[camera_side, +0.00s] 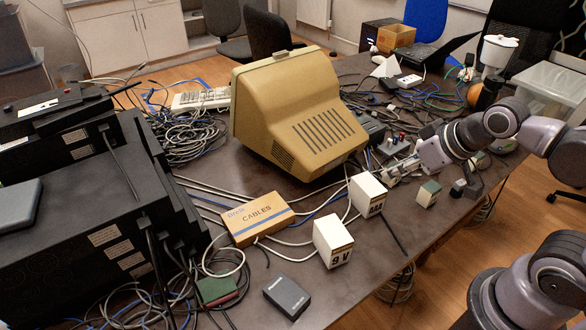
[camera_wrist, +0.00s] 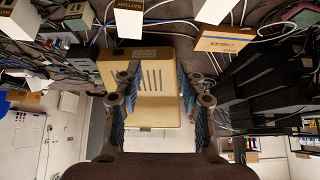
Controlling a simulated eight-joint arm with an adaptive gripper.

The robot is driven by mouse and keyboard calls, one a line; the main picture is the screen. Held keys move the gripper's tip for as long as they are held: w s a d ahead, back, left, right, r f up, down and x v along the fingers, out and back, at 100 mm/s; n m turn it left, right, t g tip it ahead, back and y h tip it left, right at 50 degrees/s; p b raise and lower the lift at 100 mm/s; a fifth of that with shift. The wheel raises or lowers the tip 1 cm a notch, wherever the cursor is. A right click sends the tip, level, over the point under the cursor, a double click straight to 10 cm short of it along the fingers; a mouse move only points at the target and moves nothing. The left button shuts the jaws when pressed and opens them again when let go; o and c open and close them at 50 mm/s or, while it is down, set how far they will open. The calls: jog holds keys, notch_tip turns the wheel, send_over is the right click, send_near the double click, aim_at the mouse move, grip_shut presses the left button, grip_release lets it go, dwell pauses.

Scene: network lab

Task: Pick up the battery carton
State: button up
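The battery carton (camera_side: 367,195) is a small white box with dark lettering, upright on the dark table in front of the beige monitor. In the wrist view a white carton with small lettering (camera_wrist: 128,18) appears at the top edge, partly cut off; it looks like the same one. My gripper (camera_side: 392,172) is to the right of the carton in the side view, apart from it. In the wrist view my gripper (camera_wrist: 158,75) has its fingers spread with nothing held between them; the monitor shows behind the gap.
A white 9 V carton (camera_side: 333,242) and a CABLES box (camera_side: 258,219) stand left of the battery carton. The beige monitor (camera_side: 298,113) rises behind. Loose cables cross the table. Small blocks (camera_side: 428,194) lie right; a dark adapter (camera_side: 287,297) is at the front.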

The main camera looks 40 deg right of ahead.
jog(key=o, duration=1.3)
jog(key=n+g+h, duration=0.1)
jog(key=n+g, duration=0.6)
jog(key=n, duration=0.8)
send_over(333, 230)
notch_tip(333, 230, down, 7)
jog(key=shift+w+a+f, duration=0.3)
jog(key=shift+a, duration=0.05)
jog(key=shift+a+f+n, duration=0.1)
jog(key=shift+f+n, duration=0.3)
jog(key=shift+f, duration=0.05)
jog(key=f, duration=0.4)
jog(key=shift+d+f, duration=0.3)
jog(key=shift+s+d+f, duration=0.1)
jog(key=shift+s+f, duration=0.1)
jog(key=shift+f, duration=1.2)
jog(key=shift+s+d+f, duration=0.1)
jog(key=shift+s+f, duration=0.05)
jog(key=shift+f, duration=1.25)
